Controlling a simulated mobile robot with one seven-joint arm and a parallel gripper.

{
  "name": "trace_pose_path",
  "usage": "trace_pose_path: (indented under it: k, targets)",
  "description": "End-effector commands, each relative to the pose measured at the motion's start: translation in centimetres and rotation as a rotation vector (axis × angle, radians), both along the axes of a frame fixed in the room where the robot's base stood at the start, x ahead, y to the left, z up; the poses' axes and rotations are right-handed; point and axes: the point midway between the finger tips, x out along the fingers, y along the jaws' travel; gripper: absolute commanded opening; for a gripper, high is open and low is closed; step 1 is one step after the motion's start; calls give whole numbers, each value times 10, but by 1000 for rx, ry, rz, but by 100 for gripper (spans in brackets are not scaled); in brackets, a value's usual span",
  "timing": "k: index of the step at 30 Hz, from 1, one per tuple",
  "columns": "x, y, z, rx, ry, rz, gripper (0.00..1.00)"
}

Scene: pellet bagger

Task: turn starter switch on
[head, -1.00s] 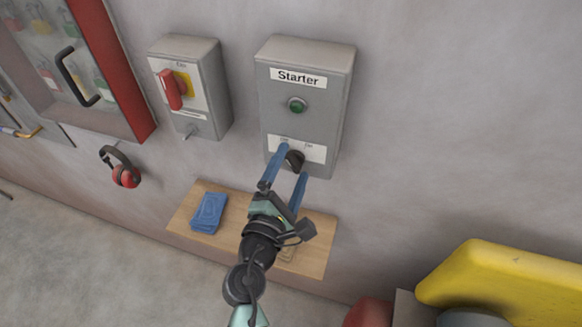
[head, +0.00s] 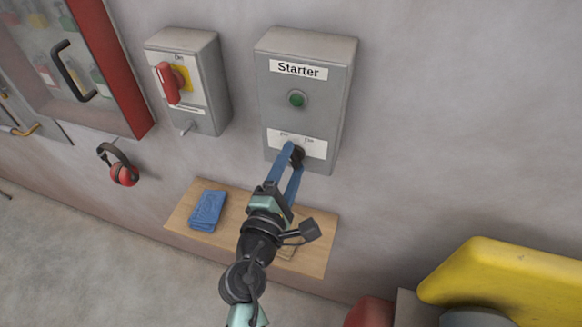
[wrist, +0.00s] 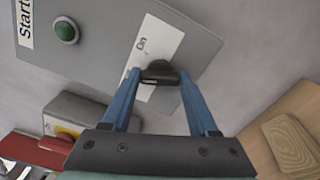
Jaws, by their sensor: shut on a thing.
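The starter box (head: 330,97) is a grey box on the wall with a "Starter" label, a green button (head: 297,99) and a white plate at the bottom. The dark starter switch knob (head: 298,155) sits on that plate between two position labels. It also shows in the wrist view (wrist: 160,72), close to the "On" label. My gripper (head: 291,160) has its blue fingers on either side of the knob and is shut on it. In the wrist view the fingers (wrist: 158,85) flank the knob. The knob's pointer direction is hard to tell.
A grey box with a red rotary handle (head: 168,84) is on the wall to the left. Below is a wooden shelf (head: 318,235) with a folded blue cloth (head: 207,210). Red ear defenders (head: 123,173) hang at left. A yellow object (head: 500,280) stands at lower right.

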Motion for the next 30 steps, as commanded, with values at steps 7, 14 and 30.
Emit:
trace_pose_path:
  k: [7, 14, 30]
  targets:
    - [0, 0, -5, 210, -71, 0, 4]
    - [0, 0, -6, 418, -138, 1, 4]
    - [0, 0, -4, 786, -257, -2, 4]
